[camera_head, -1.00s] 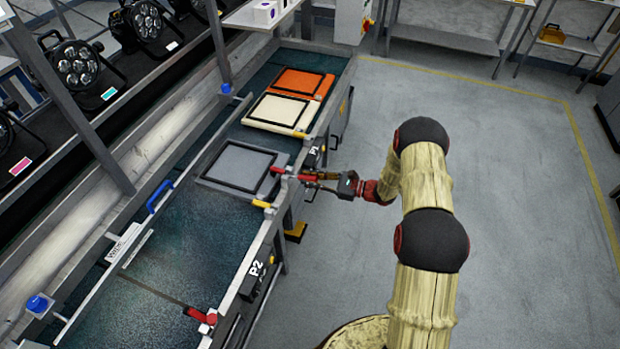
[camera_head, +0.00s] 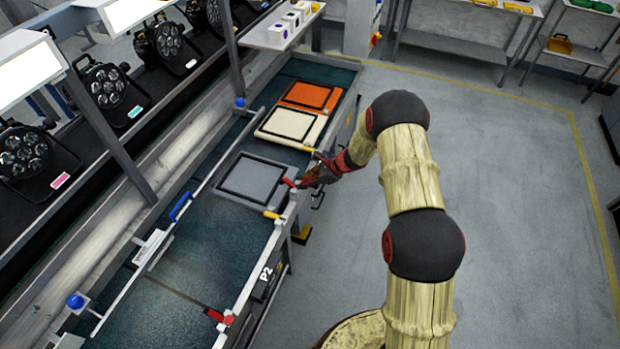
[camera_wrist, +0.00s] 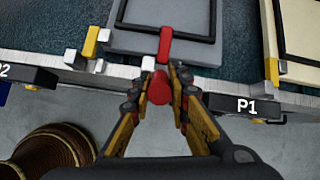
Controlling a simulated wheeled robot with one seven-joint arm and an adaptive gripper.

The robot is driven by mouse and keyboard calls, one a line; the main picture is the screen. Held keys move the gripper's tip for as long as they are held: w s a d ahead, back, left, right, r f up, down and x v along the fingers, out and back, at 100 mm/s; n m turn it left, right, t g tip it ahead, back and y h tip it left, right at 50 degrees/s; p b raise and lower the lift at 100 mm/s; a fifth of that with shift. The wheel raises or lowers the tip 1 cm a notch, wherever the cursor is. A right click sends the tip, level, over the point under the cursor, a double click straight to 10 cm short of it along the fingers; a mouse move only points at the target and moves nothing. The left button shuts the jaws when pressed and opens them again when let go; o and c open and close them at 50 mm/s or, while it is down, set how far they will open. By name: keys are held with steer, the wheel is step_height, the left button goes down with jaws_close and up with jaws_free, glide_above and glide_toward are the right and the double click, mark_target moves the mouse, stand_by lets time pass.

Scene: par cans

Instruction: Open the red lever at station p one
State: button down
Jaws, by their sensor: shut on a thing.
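The red lever (camera_wrist: 165,48) shows in the wrist view at the front edge of a grey framed plate (camera_wrist: 128,40), its bar reaching over the plate. A rounded red end (camera_wrist: 158,89) sits between the fingers of my gripper (camera_wrist: 163,80), which is shut on it. The P1 label (camera_wrist: 247,106) is on the bench edge just right of it. In the head view, the red lever (camera_head: 289,182) shows beside the grey plate (camera_head: 250,177), and my gripper (camera_head: 304,183) reaches it from the right. The fingers partly hide the lever's handle there.
Yellow stops (camera_head: 271,215) flank the grey plate along the bench edge. Cream (camera_head: 264,132) and orange (camera_head: 290,97) framed plates lie beyond it. Another red lever (camera_head: 218,316) is at the P2 station (camera_head: 266,275). The floor right of the bench is clear.

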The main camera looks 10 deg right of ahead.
steer(key=shift+w+a+r+g+h+p, duration=0.55)
steer(key=shift+h+p, duration=0.25)
steer(key=shift+p, duration=1.2)
steer(key=shift+a+p, duration=0.1)
steer(key=shift+p, duration=0.5)
steer(key=shift+a+f+g+h, duration=0.1)
steer(key=shift+g+h, duration=0.15)
steer(key=shift+h, duration=0.05)
steer(key=c, duration=1.7)
jaws_free()
steer(key=shift+f, duration=0.1)
steer(key=shift+c, duration=0.2)
steer(key=shift+o, duration=0.4)
steer(key=v, duration=1.2)
